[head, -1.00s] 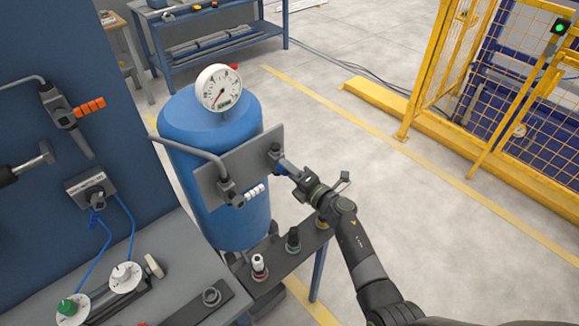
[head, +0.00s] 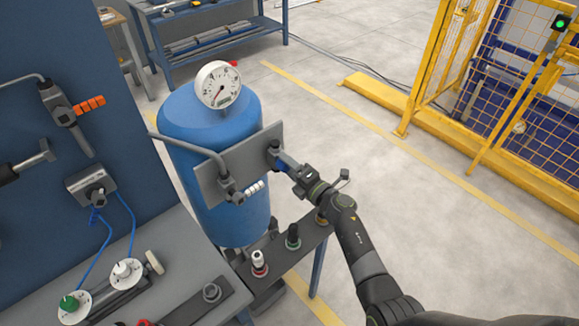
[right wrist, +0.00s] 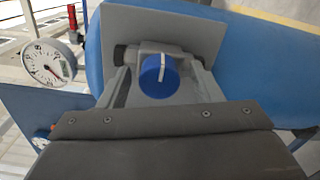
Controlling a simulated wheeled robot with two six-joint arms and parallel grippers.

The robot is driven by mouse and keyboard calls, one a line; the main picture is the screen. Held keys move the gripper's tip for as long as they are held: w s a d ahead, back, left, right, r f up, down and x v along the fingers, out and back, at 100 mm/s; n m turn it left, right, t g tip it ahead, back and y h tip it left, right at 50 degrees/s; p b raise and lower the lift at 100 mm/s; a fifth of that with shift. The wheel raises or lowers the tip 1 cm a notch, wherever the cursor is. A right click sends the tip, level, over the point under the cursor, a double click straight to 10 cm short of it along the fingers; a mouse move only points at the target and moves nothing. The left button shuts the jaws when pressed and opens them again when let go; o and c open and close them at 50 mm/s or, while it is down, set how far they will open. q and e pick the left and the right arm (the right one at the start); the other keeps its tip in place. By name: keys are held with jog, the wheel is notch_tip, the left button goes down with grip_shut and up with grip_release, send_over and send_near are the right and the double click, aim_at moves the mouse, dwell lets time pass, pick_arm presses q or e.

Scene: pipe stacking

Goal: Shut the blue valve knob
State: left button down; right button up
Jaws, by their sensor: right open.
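The blue valve knob (right wrist: 153,81) shows in the right wrist view, round with a white line on its face. It sits on a grey valve body on a plate (head: 211,186) in front of the blue tank (head: 190,124). My right gripper (head: 284,163) reaches it from the right in the head view and hides most of it. In the right wrist view the right gripper's (right wrist: 158,82) fingers are open, one on each side of the knob. I cannot tell whether they touch it. My left gripper is not in view.
A white-handled valve (head: 253,189) sits lower left on the same plate. A gauge (head: 218,85) tops the tank. A shelf with several small knobs (head: 293,237) lies below my right arm. The floor to the right is clear up to the yellow fence (head: 440,70).

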jog(key=shift+s, duration=0.1)
jog(key=v, duration=1.7)
jog(key=shift+b, duration=0.35)
jog(key=shift+d, duration=0.1)
